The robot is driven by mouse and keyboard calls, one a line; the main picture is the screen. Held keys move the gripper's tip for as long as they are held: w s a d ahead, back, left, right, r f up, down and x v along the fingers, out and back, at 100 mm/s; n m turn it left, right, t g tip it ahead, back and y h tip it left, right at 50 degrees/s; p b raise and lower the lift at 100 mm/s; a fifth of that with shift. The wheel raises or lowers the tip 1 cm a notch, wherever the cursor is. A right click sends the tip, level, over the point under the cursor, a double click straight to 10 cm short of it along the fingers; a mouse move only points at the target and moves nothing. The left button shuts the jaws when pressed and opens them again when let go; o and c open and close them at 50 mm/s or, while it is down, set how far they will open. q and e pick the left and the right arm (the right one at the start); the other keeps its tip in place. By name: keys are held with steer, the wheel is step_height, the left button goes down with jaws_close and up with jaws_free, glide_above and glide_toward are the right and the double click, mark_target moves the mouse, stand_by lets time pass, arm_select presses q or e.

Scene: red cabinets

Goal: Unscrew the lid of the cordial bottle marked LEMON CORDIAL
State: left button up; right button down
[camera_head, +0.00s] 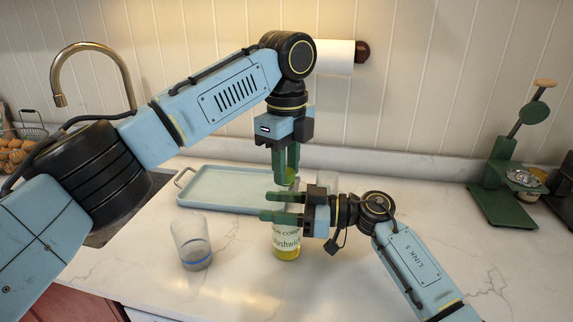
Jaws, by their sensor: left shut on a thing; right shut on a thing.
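The cordial bottle (287,241) stands upright on the counter, with a yellowish lower part and a pale label. Only part of the label reads, "ON CORDI"; the rest is hidden. My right gripper (272,206) comes from the right and is shut on the bottle's upper body, its green fingers lying level across it. My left gripper (286,179) points straight down above it and is shut on the green lid (291,176) at the bottle's top. The fingers hide most of the lid and neck, so I cannot tell how far the lid is turned.
A clear tumbler (191,243) stands left of the bottle. A pale blue tray (225,189) lies behind. A green stand (503,190) is at the right, a sink with a tap (88,47) at the left. The front right counter is bare apart from my arm.

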arm_select(q)
steer(key=n, duration=0.9)
steer(key=shift+n, duration=0.3)
steer(key=n, duration=0.3)
steer(key=shift+n, duration=0.4)
steer(key=n, duration=1.2)
steer(key=shift+r, duration=0.1)
steer(key=n, duration=0.7)
steer(key=shift+n, duration=0.3)
steer(key=n, duration=0.3)
steer(key=shift+n, duration=0.3)
steer(key=n, duration=0.4)
steer(key=shift+r, duration=0.1)
steer(key=shift+r, duration=1.05)
